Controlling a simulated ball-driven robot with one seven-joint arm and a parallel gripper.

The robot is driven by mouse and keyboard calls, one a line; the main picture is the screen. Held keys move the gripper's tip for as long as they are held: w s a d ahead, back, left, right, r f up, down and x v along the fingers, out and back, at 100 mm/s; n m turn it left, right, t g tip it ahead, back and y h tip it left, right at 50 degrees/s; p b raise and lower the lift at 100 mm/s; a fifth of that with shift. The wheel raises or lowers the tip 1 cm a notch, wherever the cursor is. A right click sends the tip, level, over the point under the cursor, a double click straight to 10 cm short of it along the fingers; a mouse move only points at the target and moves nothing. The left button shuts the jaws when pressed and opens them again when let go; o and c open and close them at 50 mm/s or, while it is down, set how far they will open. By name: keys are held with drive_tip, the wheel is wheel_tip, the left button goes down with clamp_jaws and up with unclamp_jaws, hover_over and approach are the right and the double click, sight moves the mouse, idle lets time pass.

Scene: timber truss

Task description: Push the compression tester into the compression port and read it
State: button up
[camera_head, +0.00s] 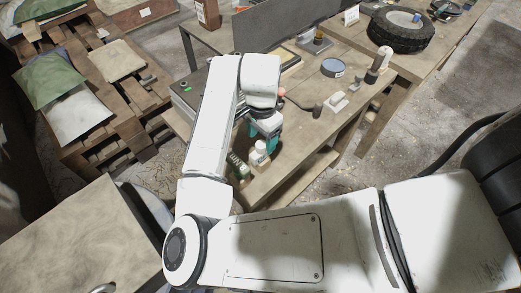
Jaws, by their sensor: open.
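My gripper (268,135) hangs over the near left part of the wooden workbench (290,168), with teal parts at its tip. It is open, with nothing seen held in it. A small white bottle (260,153) is just below it in the picture; I cannot tell whether they touch. A dark curved hose or cord with a dark end piece (318,110) lies right of my gripper; it may be the compression tester, but it is too small to be sure. I cannot make out the compression port; my arm hides part of the bench.
A green coiled item (237,164) is beside the bottle. A grey box with a green light (187,90) stands behind my arm. A round blue-topped tin (332,67) and a white block (337,103) are on the bench. A tyre (401,32) lies farther right. Pallets with sacks (48,80) stand left.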

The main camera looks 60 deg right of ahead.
sight(262, 143)
drive_tip(key=shift+s+f+p, duration=0.1)
drive_tip(key=shift+f+p, duration=0.2)
drive_tip(key=shift+f, duration=1.55)
drive_tip(key=shift+c, duration=0.4)
drive_tip(key=c, duration=1)
